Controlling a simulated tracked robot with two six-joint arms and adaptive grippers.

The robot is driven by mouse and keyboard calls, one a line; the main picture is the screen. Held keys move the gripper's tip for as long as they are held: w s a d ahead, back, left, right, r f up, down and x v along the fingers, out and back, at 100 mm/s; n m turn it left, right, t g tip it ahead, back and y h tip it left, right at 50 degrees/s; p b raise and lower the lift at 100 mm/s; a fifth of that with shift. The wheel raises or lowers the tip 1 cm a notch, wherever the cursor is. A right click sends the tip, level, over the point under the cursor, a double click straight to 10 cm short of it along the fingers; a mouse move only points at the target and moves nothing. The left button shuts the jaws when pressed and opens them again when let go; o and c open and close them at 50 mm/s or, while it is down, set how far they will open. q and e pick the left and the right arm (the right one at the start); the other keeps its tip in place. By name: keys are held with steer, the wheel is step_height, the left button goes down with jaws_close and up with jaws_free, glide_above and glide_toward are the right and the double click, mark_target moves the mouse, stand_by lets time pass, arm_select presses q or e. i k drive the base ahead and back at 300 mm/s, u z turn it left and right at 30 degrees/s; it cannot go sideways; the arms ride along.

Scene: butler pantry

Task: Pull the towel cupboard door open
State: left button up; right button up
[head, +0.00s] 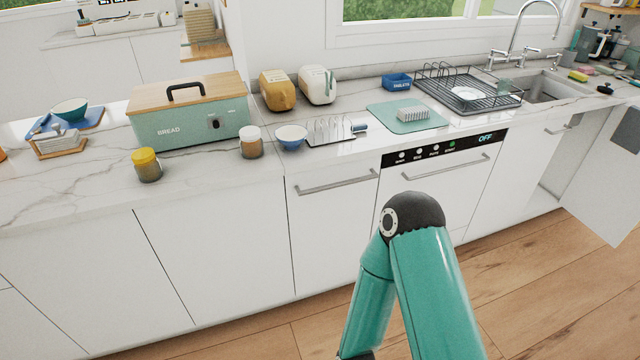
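No front is marked as the towel cupboard, so I cannot tell for sure which door it is. At the far right, a white door panel (597,180) stands angled out from the counter front, with a grey patch on it; the picture edge cuts it off. Left of it is a white front with a bar handle (563,127) below the sink. Another white front with a bar handle (337,182) is left of the dishwasher (437,175) and looks shut. A teal arm of mine with a black joint rises at the bottom middle. Neither gripper is in view.
The wooden floor (540,270) in front of the right-hand fronts is clear.

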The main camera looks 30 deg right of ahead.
mark_target(330, 209)
steer(key=u, duration=0.15)
steer(key=i, duration=1.05)
steer(key=z, duration=0.55)
